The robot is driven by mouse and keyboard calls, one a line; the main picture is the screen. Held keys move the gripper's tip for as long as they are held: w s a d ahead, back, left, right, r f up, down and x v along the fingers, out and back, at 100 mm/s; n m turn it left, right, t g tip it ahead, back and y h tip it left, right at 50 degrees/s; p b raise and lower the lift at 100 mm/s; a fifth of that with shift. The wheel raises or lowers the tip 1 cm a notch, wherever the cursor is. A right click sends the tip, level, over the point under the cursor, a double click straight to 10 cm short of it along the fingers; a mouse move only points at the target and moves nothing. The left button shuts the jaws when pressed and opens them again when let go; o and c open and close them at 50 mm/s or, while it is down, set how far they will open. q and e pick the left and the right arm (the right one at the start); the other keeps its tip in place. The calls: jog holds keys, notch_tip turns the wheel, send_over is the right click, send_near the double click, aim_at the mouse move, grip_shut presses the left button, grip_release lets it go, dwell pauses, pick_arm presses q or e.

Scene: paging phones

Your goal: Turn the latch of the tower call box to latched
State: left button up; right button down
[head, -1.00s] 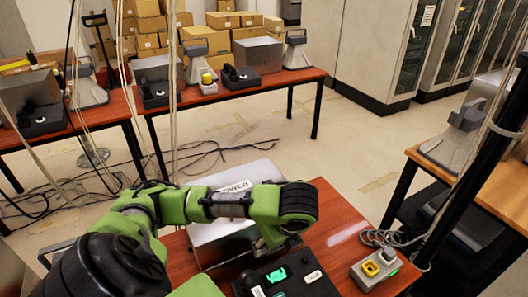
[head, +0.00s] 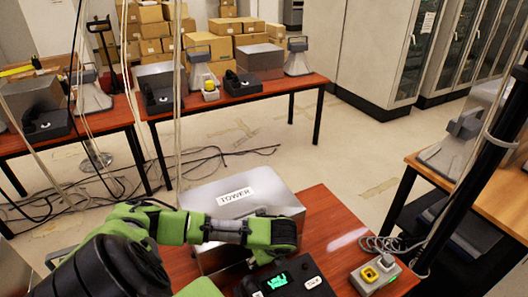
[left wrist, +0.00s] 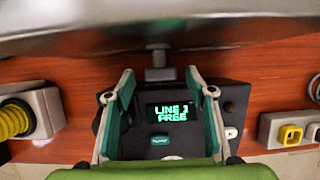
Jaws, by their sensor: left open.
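The tower call box (head: 275,200) is a silver metal box with a white "TOWER" label on top, standing on the red-brown table. In the left wrist view its metal edge (left wrist: 70,30) spans the top. A small grey T-shaped latch (left wrist: 158,73) sticks out below that edge. My left gripper (left wrist: 161,78) is open, its two fingers on either side of the latch, apart from it as far as I can tell. In the head view my left arm's wrist hides the fingers and latch. My right gripper is not in view.
A black phone console (head: 315,272) with a green screen reading "LINE 1 FREE" in the left wrist view lies below the fingers. A grey box with a yellow button (head: 370,273) sits to its right, a yellow-ribbed part (left wrist: 14,120) to the left in the wrist view. A black post stands right.

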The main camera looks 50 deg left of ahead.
pick_arm(q)
jog(key=shift+f, duration=0.1)
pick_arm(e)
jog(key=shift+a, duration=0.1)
pick_arm(q)
jog(key=c, duration=1.1)
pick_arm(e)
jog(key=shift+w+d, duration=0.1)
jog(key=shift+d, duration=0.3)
